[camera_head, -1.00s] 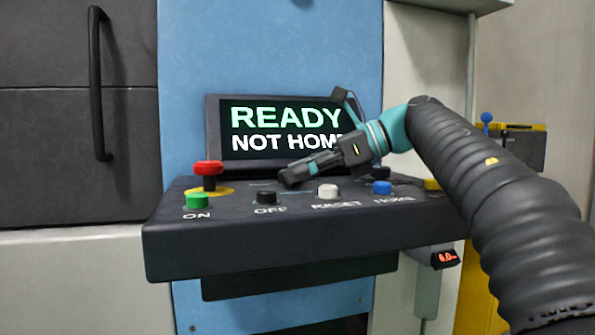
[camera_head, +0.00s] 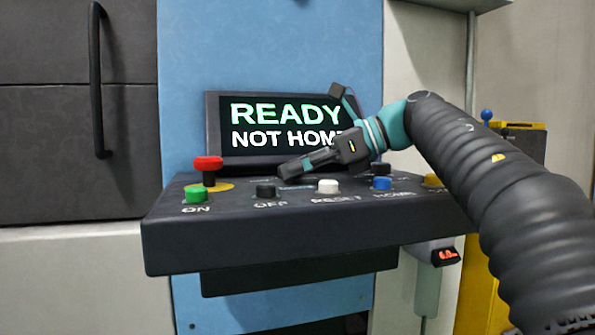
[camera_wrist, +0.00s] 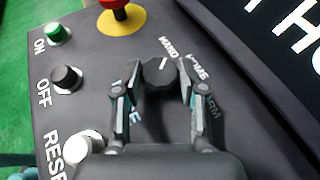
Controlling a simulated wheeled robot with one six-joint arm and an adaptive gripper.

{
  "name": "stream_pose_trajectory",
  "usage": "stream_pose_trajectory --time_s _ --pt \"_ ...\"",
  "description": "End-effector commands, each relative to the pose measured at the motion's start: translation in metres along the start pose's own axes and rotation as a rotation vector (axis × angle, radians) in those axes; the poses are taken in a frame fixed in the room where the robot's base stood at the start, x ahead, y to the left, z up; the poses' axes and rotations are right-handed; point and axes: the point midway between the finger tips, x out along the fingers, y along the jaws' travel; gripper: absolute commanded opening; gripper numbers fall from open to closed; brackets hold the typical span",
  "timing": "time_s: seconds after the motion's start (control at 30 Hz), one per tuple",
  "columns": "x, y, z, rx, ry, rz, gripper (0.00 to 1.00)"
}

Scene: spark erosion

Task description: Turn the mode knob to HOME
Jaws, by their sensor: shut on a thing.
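The black mode knob (camera_wrist: 160,73) sits between my two fingertips in the wrist view. My gripper (camera_wrist: 160,88) is shut on it, one finger at each side. The knob's white pointer line points up in that view, toward the HAND label (camera_wrist: 168,46) or just beside it; the HOME label (camera_wrist: 197,66) is further right. Labels left and right of the knob are partly covered by my fingers. In the head view my gripper (camera_head: 290,170) lies low over the panel and hides the knob. The screen (camera_head: 285,125) reads READY, NOT HOME, its end covered by my wrist.
The control panel (camera_head: 300,230) carries a red mushroom button (camera_head: 208,164) and green (camera_head: 197,194), black (camera_head: 266,190), white (camera_head: 328,186), blue (camera_head: 382,183) and yellow (camera_head: 433,181) buttons. The white button is close to my gripper's left side in the wrist view.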

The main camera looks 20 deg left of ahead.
Motion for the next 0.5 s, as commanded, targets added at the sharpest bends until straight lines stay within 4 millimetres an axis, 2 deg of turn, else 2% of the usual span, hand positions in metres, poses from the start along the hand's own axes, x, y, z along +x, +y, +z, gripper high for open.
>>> stream_pose_trajectory --time_s 0.5 --pt "0.0014 0.0063 0.0000 0.125 -0.001 -0.306 0.06"
